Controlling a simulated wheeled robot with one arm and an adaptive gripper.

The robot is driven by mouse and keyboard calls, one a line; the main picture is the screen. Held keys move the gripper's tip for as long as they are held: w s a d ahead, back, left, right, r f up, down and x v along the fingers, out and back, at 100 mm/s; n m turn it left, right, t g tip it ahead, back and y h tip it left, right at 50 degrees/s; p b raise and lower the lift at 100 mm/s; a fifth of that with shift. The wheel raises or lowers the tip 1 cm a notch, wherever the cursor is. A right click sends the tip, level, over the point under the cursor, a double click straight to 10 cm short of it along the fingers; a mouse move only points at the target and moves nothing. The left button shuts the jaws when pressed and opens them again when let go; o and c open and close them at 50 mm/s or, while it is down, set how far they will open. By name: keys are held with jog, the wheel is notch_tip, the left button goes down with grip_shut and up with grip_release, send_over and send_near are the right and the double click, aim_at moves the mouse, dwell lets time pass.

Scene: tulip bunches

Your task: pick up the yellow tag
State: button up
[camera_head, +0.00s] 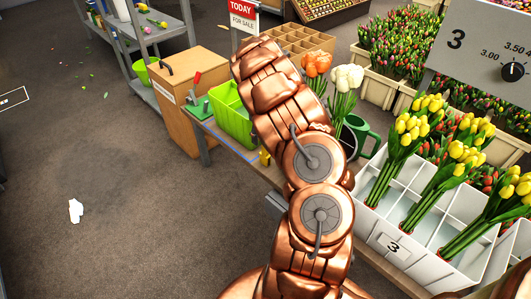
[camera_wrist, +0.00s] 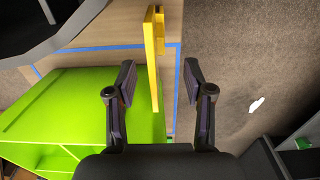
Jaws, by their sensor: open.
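The yellow tag (camera_wrist: 152,62) shows in the wrist view as a narrow upright strip with a small yellow block beside its upper part. Its lower part lies between my gripper's fingers, nearer the left finger. My gripper (camera_wrist: 159,68) is open and empty, and I cannot tell how far below the fingertips the tag lies. In the head view a small part of the yellow tag (camera_head: 265,158) shows just left of my copper arm, by the table edge. My gripper is hidden there behind the arm.
A bright green crate (camera_wrist: 85,95) stands close on the left in the wrist view; in the head view the green crate (camera_head: 232,118) is beside my arm. Blue tape (camera_wrist: 177,65) runs along the table edge. A white tulip box (camera_head: 395,245) is at right. Floor at left is mostly clear.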

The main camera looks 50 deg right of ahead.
aim_at(264, 145)
jog(key=shift+s+d+f, duration=0.15)
jog(key=shift+s+f, duration=0.05)
jog(key=shift+f, duration=1.15)
jog(key=shift+s+d+f, duration=0.1)
jog(key=shift+s+f, duration=0.1)
jog(key=shift+f, duration=1.1)
grip_shut()
